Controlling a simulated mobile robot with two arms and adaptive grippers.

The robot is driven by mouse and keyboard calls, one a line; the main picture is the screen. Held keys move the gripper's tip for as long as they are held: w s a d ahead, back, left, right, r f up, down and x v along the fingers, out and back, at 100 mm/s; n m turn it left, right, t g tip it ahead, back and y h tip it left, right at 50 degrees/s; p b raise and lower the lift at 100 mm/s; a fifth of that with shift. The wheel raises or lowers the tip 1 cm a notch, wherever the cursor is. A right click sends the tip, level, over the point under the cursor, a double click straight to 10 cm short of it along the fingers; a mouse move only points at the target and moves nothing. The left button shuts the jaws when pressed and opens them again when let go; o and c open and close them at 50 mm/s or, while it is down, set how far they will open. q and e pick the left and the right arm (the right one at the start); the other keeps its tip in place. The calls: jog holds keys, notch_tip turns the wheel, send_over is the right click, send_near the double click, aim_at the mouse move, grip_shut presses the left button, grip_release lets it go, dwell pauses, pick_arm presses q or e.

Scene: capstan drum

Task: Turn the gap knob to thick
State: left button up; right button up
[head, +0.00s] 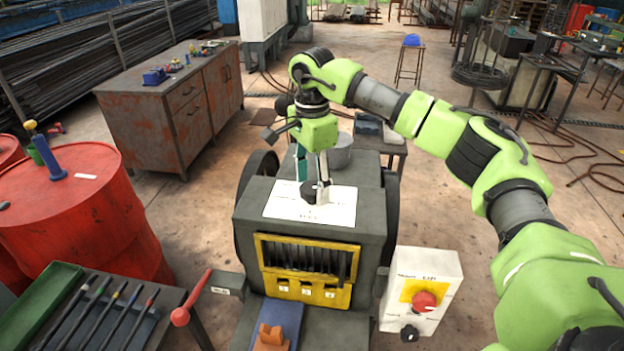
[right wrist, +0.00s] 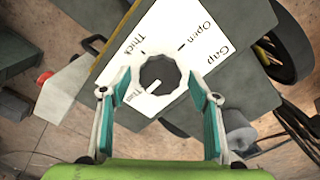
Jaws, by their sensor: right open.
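The gap knob (right wrist: 160,72) is dark and many-sided, on a white plate (right wrist: 205,45) marked Gap, Open, Thick and a third word that looks like Thin. A white line on the knob points toward that third word, away from Thick. In the head view the knob (head: 317,191) sits on top of the grey machine (head: 362,228). My right gripper (right wrist: 159,86) is open, with one teal-padded finger on each side of the knob. Gaps show between the pads and the knob. In the head view the gripper (head: 313,177) comes down from above. My left gripper is out of view.
A yellow-framed roller opening (head: 306,291) is on the machine's front. A white control box (head: 420,290) with a red button stands at its right. A red-handled lever (head: 191,312) sticks out at left, near a rod tray (head: 95,320) and red barrel (head: 85,215).

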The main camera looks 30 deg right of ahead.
jog(key=c, duration=1.1)
jog(key=shift+m, duration=0.3)
jog(key=m+b, duration=0.1)
jog(key=m, duration=0.2)
jog(key=shift+m, duration=0.3)
jog(key=m+b, duration=0.1)
jog(key=m, duration=0.3)
jog(key=shift+m, duration=0.3)
jog(key=m+b, duration=0.1)
jog(key=m, duration=0.3)
jog(key=shift+w, duration=0.1)
jog(key=shift+d+m+b, duration=0.1)
jog(key=shift+m+b, duration=0.2)
jog(key=shift+m, duration=2.2)
